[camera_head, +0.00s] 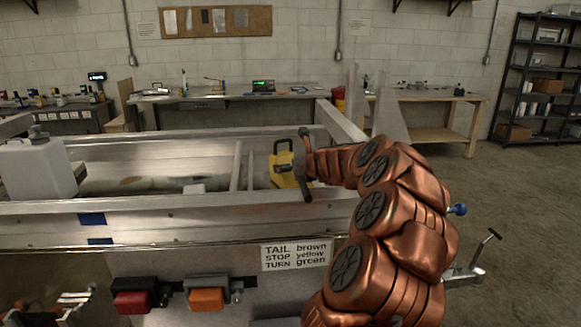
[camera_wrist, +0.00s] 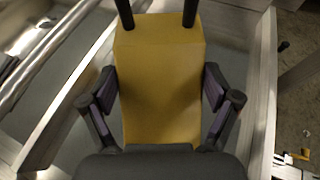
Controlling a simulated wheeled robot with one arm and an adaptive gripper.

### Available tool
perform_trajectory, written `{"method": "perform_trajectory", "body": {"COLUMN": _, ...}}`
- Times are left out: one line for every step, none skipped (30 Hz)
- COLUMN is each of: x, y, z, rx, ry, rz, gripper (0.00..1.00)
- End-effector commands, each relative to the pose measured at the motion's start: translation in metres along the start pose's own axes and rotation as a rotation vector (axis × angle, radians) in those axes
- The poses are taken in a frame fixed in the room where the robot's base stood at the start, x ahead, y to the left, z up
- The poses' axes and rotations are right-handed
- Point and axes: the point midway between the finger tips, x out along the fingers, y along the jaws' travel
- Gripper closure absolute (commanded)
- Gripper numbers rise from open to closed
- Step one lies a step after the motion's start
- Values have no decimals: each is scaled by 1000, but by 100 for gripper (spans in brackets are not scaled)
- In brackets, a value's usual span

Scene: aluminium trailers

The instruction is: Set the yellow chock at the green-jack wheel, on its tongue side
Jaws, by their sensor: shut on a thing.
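The yellow chock (camera_head: 284,168) has a black handle on top and is at the inner right end of the aluminium trailer frame, in the head view. My gripper (camera_head: 306,170) is beside it, at its right. In the wrist view the chock (camera_wrist: 162,80) fills the middle, between the two dark fingers of my gripper (camera_wrist: 160,92), which are shut on it. I cannot tell whether the chock touches the trailer. The green-jack wheel does not show in either view.
The trailer's near rail (camera_head: 170,208) runs across in front of me. A white jug (camera_head: 40,168) stands at the left. A blue knob (camera_head: 458,209) and a T-handle (camera_head: 488,240) stand right of my arm. Open floor (camera_head: 520,200) lies at the right. Workbenches (camera_head: 235,97) line the back wall.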

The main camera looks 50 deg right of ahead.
Motion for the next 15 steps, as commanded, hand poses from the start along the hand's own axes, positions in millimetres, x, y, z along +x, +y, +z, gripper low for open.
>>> {"method": "perform_trajectory", "body": {"x": -1, "y": 0, "z": 1, "rx": 0, "ry": -2, "rz": -1, "gripper": 79}}
{"method": "perform_trajectory", "body": {"x": -1, "y": 0, "z": 1, "rx": 0, "ry": -2, "rz": -1, "gripper": 79}}
{"method": "perform_trajectory", "body": {"x": -1, "y": 0, "z": 1, "rx": 0, "ry": -2, "rz": -1, "gripper": 79}}
{"method": "perform_trajectory", "body": {"x": 0, "y": 0, "z": 1, "rx": 0, "ry": -2, "rz": -1, "gripper": 79}}
{"method": "perform_trajectory", "body": {"x": 0, "y": 0, "z": 1, "rx": 0, "ry": -2, "rz": -1, "gripper": 79}}
{"method": "perform_trajectory", "body": {"x": 0, "y": 0, "z": 0, "rx": 1, "ry": -2, "rz": -1, "gripper": 79}}
{"method": "perform_trajectory", "body": {"x": 0, "y": 0, "z": -1, "rx": 1, "ry": -2, "rz": 0, "gripper": 79}}
{"method": "perform_trajectory", "body": {"x": 1, "y": 0, "z": -1, "rx": 1, "ry": -2, "rz": 0, "gripper": 79}}
{"method": "perform_trajectory", "body": {"x": 1, "y": 0, "z": -2, "rx": 0, "ry": -1, "rz": 0, "gripper": 9}}
{"method": "perform_trajectory", "body": {"x": 1, "y": 0, "z": -2, "rx": 0, "ry": -1, "rz": 0, "gripper": 6}}
{"method": "perform_trajectory", "body": {"x": 1, "y": 0, "z": -2, "rx": 0, "ry": -1, "rz": 0, "gripper": 3}}
{"method": "perform_trajectory", "body": {"x": 1, "y": 0, "z": -2, "rx": 0, "ry": -1, "rz": 0, "gripper": 0}}
{"method": "perform_trajectory", "body": {"x": 1, "y": 0, "z": -2, "rx": 0, "ry": -1, "rz": 0, "gripper": 0}}
{"method": "perform_trajectory", "body": {"x": 1, "y": 0, "z": -2, "rx": 0, "ry": -1, "rz": 0, "gripper": 0}}
{"method": "perform_trajectory", "body": {"x": 1, "y": 0, "z": -2, "rx": 0, "ry": -1, "rz": 0, "gripper": 0}}
